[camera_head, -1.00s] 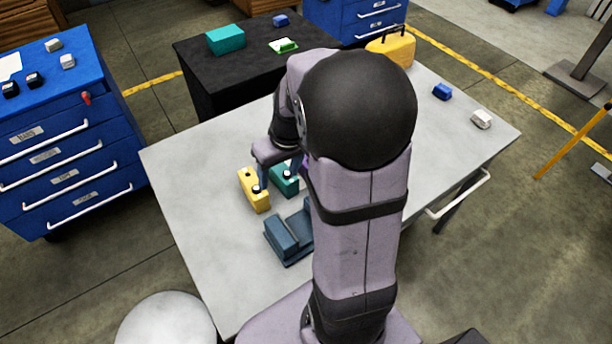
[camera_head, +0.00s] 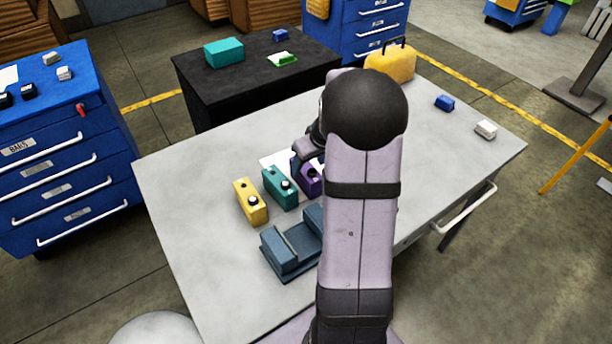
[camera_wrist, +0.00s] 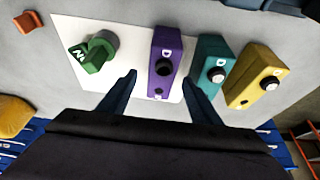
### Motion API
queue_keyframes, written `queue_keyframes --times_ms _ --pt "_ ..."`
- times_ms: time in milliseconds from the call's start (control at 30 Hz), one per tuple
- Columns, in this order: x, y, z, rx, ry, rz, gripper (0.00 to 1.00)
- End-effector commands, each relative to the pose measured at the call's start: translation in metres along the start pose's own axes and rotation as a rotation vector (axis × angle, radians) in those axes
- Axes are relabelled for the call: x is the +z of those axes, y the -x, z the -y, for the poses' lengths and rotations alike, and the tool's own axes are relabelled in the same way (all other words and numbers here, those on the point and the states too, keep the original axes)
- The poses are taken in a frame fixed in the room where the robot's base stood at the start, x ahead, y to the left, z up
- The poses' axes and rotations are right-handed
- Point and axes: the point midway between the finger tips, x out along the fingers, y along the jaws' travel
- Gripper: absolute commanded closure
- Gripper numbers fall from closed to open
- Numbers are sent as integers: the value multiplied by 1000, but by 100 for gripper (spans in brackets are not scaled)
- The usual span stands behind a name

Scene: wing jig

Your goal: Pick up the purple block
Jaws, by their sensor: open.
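The purple block (camera_wrist: 167,62) has a black knob and a white letter D on it. In the wrist view it lies ahead of my open gripper (camera_wrist: 160,88), roughly between the two fingertips, with nothing held. In the head view the purple block (camera_head: 311,178) is partly hidden by my arm, and my gripper (camera_head: 300,160) is just beside it. A teal block (camera_head: 280,188) stands to its left in the head view, and a yellow block (camera_head: 249,202) further left.
A blue-grey jig (camera_head: 292,252) stands in front of the blocks. A green part (camera_wrist: 95,52) lies on a white sheet (camera_wrist: 125,40) near the purple block. A yellow case (camera_head: 391,64) stands at the table's far edge. The table's left side is clear.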

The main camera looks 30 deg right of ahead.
Motion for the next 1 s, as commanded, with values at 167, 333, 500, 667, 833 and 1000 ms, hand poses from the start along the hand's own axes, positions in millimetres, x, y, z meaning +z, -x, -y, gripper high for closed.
queue_keyframes --times_ms 167,333,500,667,833,1000 --pt "2 -9 1 -2 1 3 42" --pt "5 -28 3 -2 -1 4 42" --pt "5 -46 2 -1 2 2 42" --pt "5 -52 2 0 1 0 42" --pt "5 -52 2 0 1 0 42" --pt "5 -52 2 0 1 0 73"
